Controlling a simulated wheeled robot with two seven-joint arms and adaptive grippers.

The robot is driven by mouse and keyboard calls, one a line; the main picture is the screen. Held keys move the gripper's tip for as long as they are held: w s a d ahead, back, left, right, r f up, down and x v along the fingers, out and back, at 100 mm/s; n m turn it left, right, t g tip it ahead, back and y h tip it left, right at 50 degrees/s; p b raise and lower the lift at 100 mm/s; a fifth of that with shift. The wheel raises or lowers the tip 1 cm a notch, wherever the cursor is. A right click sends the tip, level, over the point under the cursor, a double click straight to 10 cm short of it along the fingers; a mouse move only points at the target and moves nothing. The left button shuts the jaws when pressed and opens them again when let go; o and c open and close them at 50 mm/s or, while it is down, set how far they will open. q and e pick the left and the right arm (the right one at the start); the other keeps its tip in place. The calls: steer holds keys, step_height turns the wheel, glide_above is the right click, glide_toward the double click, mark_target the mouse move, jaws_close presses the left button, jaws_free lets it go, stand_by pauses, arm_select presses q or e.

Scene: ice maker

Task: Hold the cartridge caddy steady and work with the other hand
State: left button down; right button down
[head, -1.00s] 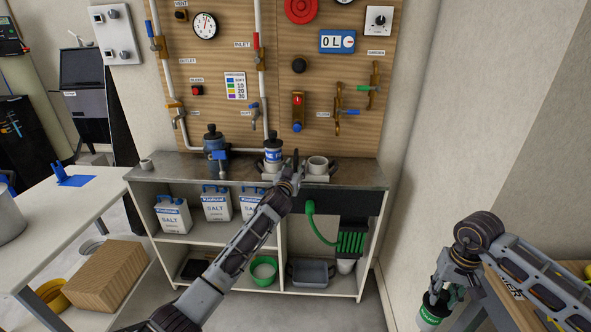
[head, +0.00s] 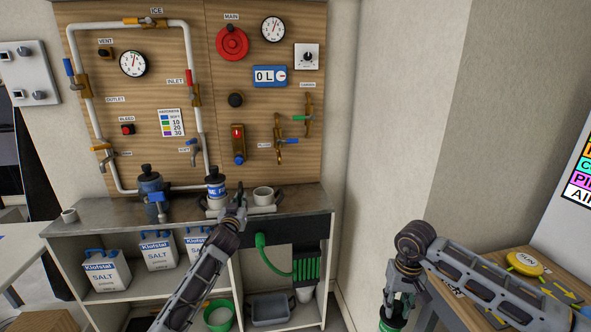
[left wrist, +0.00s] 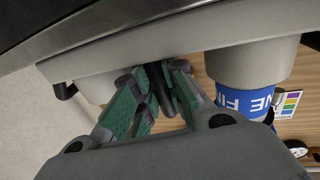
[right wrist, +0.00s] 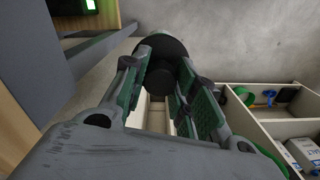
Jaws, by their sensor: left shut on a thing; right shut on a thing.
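The caddy (head: 280,209) is a pale tray with two cups on the counter against the back wall. A blue-labelled cartridge (head: 215,190) with a dark cap stands in its left cup; the right cup (head: 263,193) looks empty. My left gripper (head: 239,199) is shut on the caddy's dark handle between the cups. The handle shows between its fingers in the left wrist view (left wrist: 161,92). My right gripper (head: 396,306) is shut on a dark-topped cartridge with a green band (head: 391,324), away from the counter at lower right. Its dark end shows in the right wrist view (right wrist: 165,60).
The pipe board (head: 215,110) rises behind. A green hose (head: 270,262) hangs below the counter. A wooden side table (head: 520,285) with a yellow disc (head: 524,263) is at right.

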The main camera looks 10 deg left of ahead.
steer(key=shift+r, duration=3.45)
step_height(320, 180, up, 7)
step_height(320, 180, up, 7)
stand_by(0.6)
arm_select(q)
steer(key=c, duration=1.4)
jaws_free()
steer(key=shift+s, duration=0.1)
steer(key=shift+s+d, duration=0.15)
steer(key=shift+s, duration=1.8)
steer(key=shift+s+d, duration=0.2)
steer(key=shift+s, duration=1.8)
steer(key=shift+s+d, duration=0.15)
steer(key=shift+s, duration=1.8)
